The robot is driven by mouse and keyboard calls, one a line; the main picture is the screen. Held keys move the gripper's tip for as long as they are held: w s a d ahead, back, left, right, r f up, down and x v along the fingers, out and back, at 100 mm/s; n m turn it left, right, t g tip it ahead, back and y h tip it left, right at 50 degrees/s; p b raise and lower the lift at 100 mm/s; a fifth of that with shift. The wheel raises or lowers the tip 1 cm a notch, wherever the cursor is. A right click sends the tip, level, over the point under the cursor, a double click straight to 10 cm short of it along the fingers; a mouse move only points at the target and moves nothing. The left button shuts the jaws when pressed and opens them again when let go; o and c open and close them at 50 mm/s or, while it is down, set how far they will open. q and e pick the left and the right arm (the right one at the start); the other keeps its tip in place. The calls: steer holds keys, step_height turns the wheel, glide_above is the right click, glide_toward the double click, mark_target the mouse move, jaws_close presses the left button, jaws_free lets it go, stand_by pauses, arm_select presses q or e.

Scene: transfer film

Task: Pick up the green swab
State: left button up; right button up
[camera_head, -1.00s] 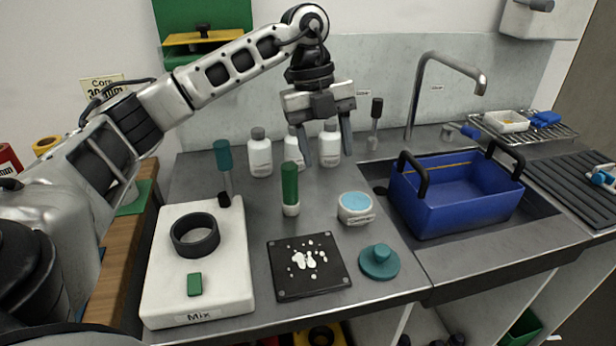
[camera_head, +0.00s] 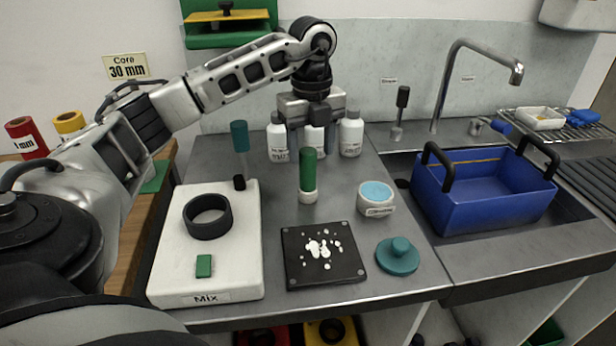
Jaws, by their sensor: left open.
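The green swab (camera_head: 308,170) stands upright on the grey worktop, with a green upper part and a white lower end. It is behind the black square plate and in front of the white bottles. My left gripper (camera_head: 311,150) comes down from above, open and empty, with its fingers pointing down near the top of the swab. In the picture the swab's top overlaps the space between the fingers; I cannot tell the exact depth gap. My right gripper is out of view.
White bottles (camera_head: 351,134) stand behind the gripper. A teal-handled tool (camera_head: 240,137) stands to the left, above a white Mix base (camera_head: 233,278). A blue-topped jar (camera_head: 376,196), spotted black plate (camera_head: 301,273) and teal knob (camera_head: 398,257) are nearby. A blue basket (camera_head: 478,206) sits at the sink.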

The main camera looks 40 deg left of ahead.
mark_target(308, 166)
arm_select(q)
steer(key=f, duration=0.4)
steer(key=shift+s+a+p, duration=0.2)
steer(key=shift+s+p, duration=0.15)
steer(key=shift+f, duration=0.4)
steer(key=c, duration=1)
steer(key=shift+c, duration=0.2)
